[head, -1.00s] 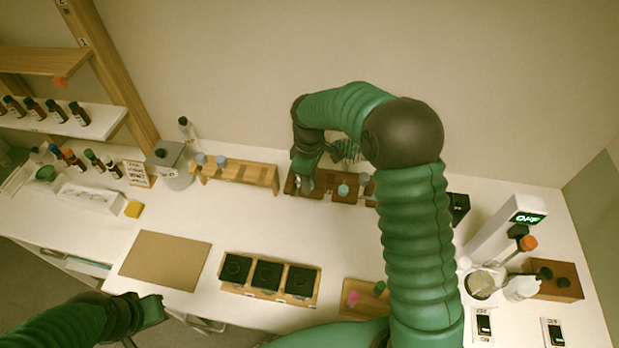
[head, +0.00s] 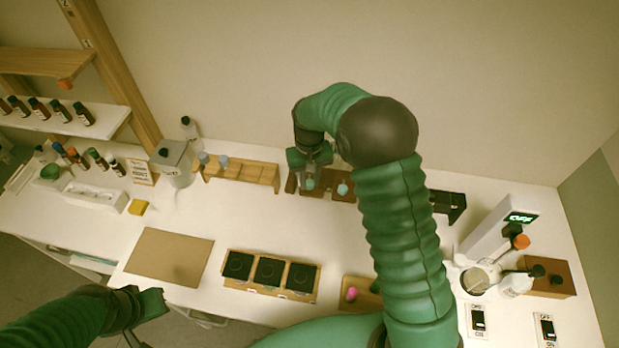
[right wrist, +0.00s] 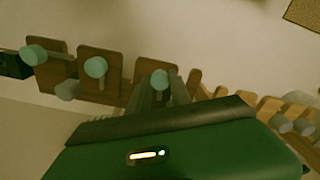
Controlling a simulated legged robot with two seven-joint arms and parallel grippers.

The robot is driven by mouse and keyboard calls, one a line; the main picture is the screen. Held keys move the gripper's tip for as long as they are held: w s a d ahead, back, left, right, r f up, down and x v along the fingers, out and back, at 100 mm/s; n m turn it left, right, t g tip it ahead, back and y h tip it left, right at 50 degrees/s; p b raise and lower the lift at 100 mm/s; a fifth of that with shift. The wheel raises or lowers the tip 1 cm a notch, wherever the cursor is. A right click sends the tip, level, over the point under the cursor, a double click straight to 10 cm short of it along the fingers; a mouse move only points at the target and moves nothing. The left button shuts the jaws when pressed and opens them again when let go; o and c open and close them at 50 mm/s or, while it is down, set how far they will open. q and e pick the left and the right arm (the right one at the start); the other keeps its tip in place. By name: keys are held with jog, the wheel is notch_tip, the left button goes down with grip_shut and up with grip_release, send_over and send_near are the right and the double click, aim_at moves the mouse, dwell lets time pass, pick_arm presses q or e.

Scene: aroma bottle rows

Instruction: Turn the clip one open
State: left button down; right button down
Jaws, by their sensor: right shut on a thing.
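A row of dark brown wooden clip boards with pale teal knobs stands at the back of the bench. In the head view one knob (head: 310,184) is at the left end under my right gripper (head: 309,168), and another knob (head: 342,189) is beside it. In the right wrist view my right gripper (right wrist: 162,93) has its fingers around the end knob (right wrist: 160,79). A middle knob (right wrist: 95,67) and a far knob (right wrist: 33,55) stand apart from it. My left gripper (head: 150,303) hangs at the lower left, away from the clips; its fingers are unclear.
A wooden rack (head: 241,175) stands just left of the clips. A black rack (head: 447,203) stands to the right, beyond my arm. A tray with black squares (head: 270,273) and a brown mat (head: 170,257) lie in front. The bench between is clear.

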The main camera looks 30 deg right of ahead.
aim_at(309, 181)
jog(key=shift+w+r+m, duration=0.25)
jog(key=shift+m, duration=0.85)
jog(key=shift+d, duration=0.1)
jog(key=c, duration=1.5)
grip_release()
jog(key=o, duration=0.3)
jog(key=shift+f, duration=0.2)
jog(key=shift+s, duration=0.1)
notch_tip(309, 181, up, 17)
jog(key=shift+f+b, duration=0.15)
jog(key=shift+b, duration=0.8)
